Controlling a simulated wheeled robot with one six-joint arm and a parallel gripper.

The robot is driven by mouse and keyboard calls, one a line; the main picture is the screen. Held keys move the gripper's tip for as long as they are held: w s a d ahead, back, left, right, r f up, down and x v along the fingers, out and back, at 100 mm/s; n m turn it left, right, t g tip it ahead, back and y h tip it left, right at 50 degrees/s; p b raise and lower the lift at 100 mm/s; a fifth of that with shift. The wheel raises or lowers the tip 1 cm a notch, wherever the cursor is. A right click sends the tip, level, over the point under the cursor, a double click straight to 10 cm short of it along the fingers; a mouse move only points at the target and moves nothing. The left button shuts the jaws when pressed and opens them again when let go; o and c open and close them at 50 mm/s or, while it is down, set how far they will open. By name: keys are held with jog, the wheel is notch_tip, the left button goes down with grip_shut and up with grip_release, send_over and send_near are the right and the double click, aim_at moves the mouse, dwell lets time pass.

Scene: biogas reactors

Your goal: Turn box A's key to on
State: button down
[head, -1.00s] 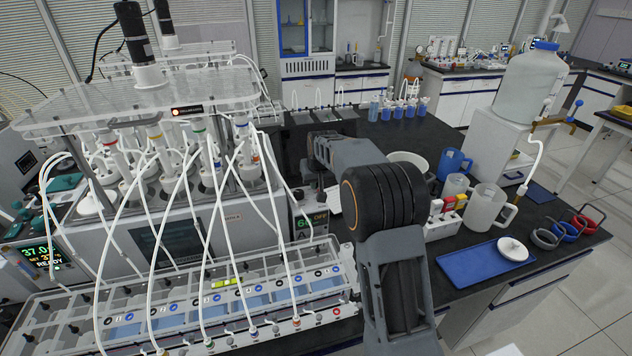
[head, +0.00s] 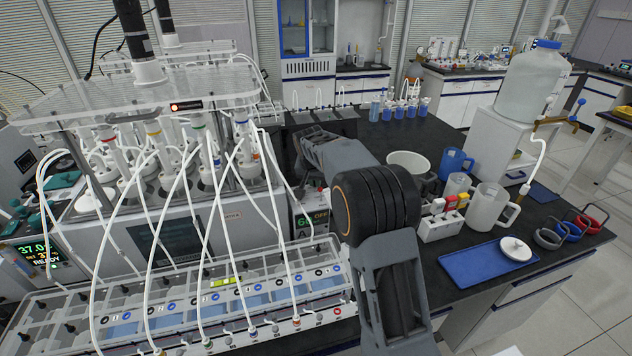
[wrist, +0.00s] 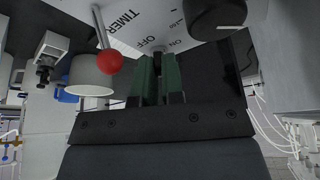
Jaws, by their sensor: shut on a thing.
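Box A (head: 306,222) stands beside the reactor bath in the head view, mostly hidden behind my arm; its display reads OFF. In the wrist view its pale panel (wrist: 135,30) fills the top, with the labels TIMER, OFF and ON. My gripper (wrist: 158,68) has its green fingers close together at the panel, shut on the dark key (wrist: 155,47) beside the OFF label. The fingers hide most of the key, so its exact angle is hard to tell. In the head view my gripper is hidden by my arm.
A lever with a red ball (wrist: 110,62) sticks out left of my fingers, and a black knob (wrist: 216,18) sits to the right. Jugs (head: 489,208), a blue tray (head: 478,268) and a white bowl (head: 408,160) stand right of my arm. Tubes hang over the reactor rack.

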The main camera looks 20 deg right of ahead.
jog(key=shift+m, duration=0.4)
jog(key=c, duration=1.2)
grip_release()
jog(key=shift+c, duration=0.2)
jog(key=b+v, duration=0.1)
jog(key=v, duration=1.3)
jog(key=shift+w+a, duration=0.2)
